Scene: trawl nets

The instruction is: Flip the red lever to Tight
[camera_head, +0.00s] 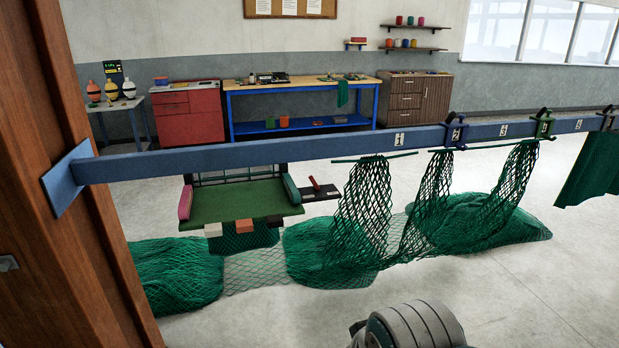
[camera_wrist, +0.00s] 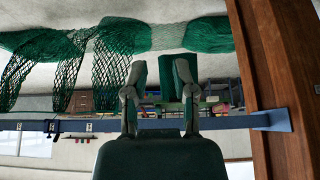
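The red lever (camera_head: 314,183) is small and stands on a dark plate (camera_head: 322,195) at the right side of the green-topped bench (camera_head: 240,203). The plate carries pale markings too small to read. The lever leans toward the upper left in the head view. My gripper (camera_wrist: 160,84) shows in the wrist view, which is upside down. Its two fingers are apart with nothing between them. The head view does not show the fingers. I cannot make out the lever in the wrist view, and the gripper is not seen touching anything.
A blue rail (camera_head: 270,153) with numbered tags crosses in front of the bench, fixed to a wooden post (camera_head: 62,200). Green nets (camera_head: 368,215) hang from it and lie heaped on the floor. A red cabinet (camera_head: 190,112) and blue workbench (camera_head: 300,103) stand behind. Open floor lies at right.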

